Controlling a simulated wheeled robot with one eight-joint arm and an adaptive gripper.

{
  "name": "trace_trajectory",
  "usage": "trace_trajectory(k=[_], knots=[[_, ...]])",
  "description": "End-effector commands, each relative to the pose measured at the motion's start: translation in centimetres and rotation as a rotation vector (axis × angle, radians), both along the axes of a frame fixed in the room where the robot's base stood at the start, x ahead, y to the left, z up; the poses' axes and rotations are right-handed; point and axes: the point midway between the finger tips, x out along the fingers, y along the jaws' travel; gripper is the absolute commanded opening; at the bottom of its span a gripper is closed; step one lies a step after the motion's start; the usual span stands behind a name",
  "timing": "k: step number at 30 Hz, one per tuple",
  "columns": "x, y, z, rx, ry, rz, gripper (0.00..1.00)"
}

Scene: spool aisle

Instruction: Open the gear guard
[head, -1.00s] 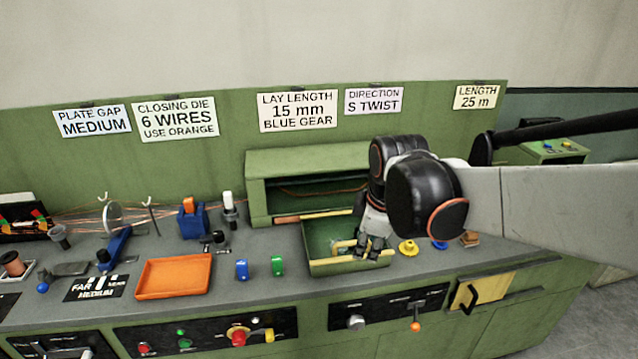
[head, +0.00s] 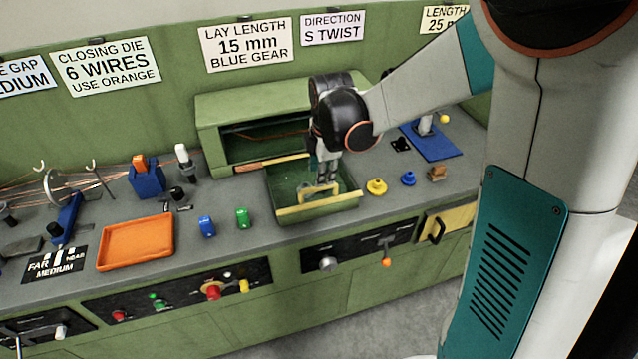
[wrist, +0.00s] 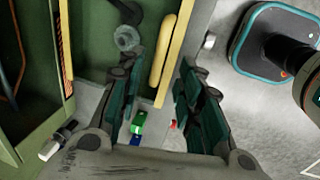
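The gear guard (head: 285,187) is a green, tray-like cover with a yellow front edge and a yellow handle (head: 318,191). It lies folded down in front of the green housing (head: 225,110), whose dark interior is exposed. My gripper (head: 326,172) points down over the guard, close to the handle. In the wrist view, the two fingers of my gripper (wrist: 157,82) are spread apart, with the yellow handle (wrist: 160,62) showing between their tips. I see no clear contact. The gear inside the housing is hard to make out.
A yellow gear (head: 376,187) and a blue gear (head: 408,179) lie right of the guard. A lever with an orange knob (head: 386,261) projects from the front panel.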

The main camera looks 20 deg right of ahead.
Motion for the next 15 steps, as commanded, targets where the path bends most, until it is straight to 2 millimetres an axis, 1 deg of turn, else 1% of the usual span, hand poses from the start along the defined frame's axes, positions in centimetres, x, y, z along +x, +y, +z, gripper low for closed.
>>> trace_trajectory(k=[1,6,10,15], knots=[[0.2,0.0,-1.3,0.0,0.0,0.0,0.33],[0.8,0.0,-3.9,0.0,0.0,0.0,0.33],[1.0,0.0,-5.1,0.0,0.0,-0.001,0.33],[1.1,0.0,-5.7,0.0,0.0,-0.001,0.33]])
